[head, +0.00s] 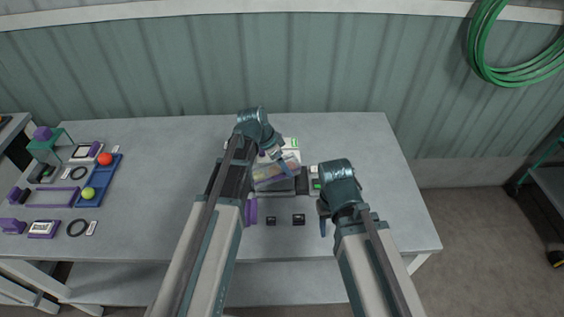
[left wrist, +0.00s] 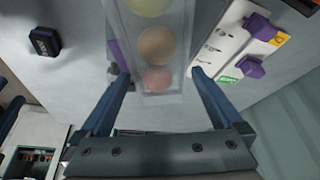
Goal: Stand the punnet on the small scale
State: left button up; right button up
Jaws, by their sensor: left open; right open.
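The punnet (head: 278,170) is a clear tray with tomatoes, near the middle of the table in the head view. In the left wrist view the punnet (left wrist: 160,75) holds a row of yellow-green, orange and red tomatoes. My left gripper (head: 281,160) is open at the punnet; its fingers (left wrist: 158,84) stand on either side of it, with a visible gap on the right. A dark grey, flat device (head: 283,187), possibly the small scale, shows partly under or behind the punnet; I cannot tell whether they touch. My right gripper (head: 323,220) is open and empty, right of the punnet.
A white board with purple knobs (left wrist: 235,50) lies close beside the punnet. Two small black blocks (head: 298,220) lie in front. A blue tray (head: 99,181) with red and green balls and several small items are at the left.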

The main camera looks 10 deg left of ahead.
pick_arm(q)
jog(key=shift+r, duration=0.1)
pick_arm(e)
jog(key=shift+r, duration=0.1)
pick_arm(q)
jog(key=p+v, duration=1.1)
jog(key=v, duration=0.1)
jog(key=s+d+n+g+y, duration=0.1)
jog(key=s+d+n+y, duration=0.1)
jog(key=s, duration=0.7)
jog(key=s+d+f+n+g+y, duration=0.1)
jog(key=s+d+n+g+y, duration=0.1)
jog(key=s+d+n, duration=0.3)
jog(key=s+d+y, duration=0.1)
jog(key=s+d, duration=0.1)
jog(key=s, duration=0.1)
jog(key=shift+s+f, duration=0.2)
jog(key=shift+s, duration=0.2)
pick_arm(e)
notch_tip(320, 180, up, 11)
pick_arm(q)
jog(key=shift+d, duration=0.15)
